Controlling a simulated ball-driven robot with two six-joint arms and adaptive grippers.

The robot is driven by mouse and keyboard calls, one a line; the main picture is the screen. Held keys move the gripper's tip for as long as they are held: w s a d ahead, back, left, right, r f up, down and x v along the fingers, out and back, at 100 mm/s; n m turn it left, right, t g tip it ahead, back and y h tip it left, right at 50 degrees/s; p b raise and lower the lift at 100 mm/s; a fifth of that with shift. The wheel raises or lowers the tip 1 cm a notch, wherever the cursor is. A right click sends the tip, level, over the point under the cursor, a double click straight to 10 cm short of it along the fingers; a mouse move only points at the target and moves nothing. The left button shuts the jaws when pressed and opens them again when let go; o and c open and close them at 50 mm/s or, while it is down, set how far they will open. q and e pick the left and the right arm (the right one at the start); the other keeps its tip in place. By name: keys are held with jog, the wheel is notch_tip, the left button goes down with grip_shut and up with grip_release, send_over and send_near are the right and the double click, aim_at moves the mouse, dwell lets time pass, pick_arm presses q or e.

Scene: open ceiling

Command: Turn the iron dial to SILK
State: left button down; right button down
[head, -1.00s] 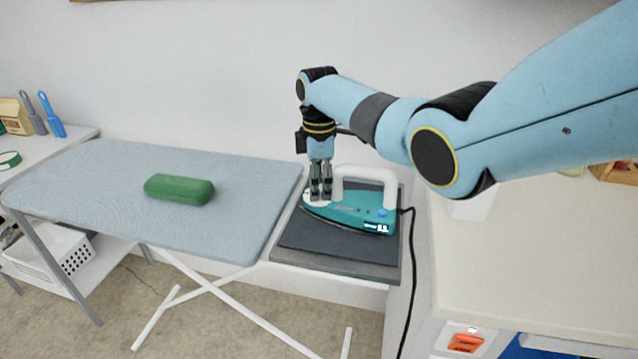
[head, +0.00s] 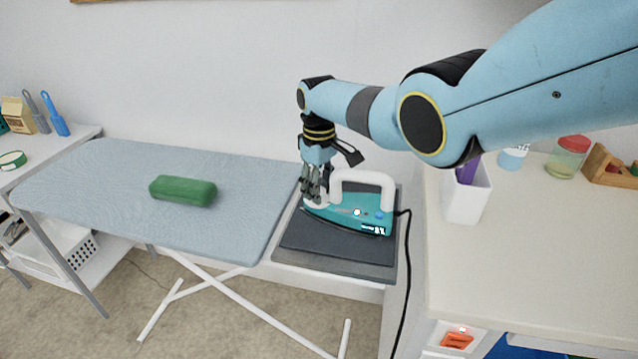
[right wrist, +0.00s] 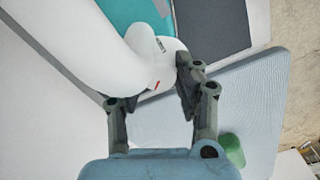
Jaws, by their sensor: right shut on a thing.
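The teal iron (head: 345,214) with a white handle (head: 380,178) lies on a dark pad at the right end of the ironing board. My right gripper (head: 317,197) points down at the iron's left end, shut on the white dial. In the right wrist view the fingers (right wrist: 150,95) stand on either side of the white dial (right wrist: 166,68), which has a red mark. Small lettering beside it is too small to read. A small display (head: 373,229) on the iron's side is lit but not legible. My left gripper is not in view.
A green block (head: 183,191) lies on the blue ironing board (head: 110,185). The iron's black cord (head: 408,270) hangs down on the right. A white counter (head: 540,250) at the right holds a white cup (head: 467,200) and a jar (head: 567,157). A wall stands close behind.

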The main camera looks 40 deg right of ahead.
jog(key=shift+m+p, duration=0.3)
jog(key=shift+m, duration=1.7)
jog(key=c, duration=0.9)
grip_release()
jog(key=shift+c, duration=0.2)
jog(key=shift+r, duration=0.1)
notch_tip(320, 180, up, 12)
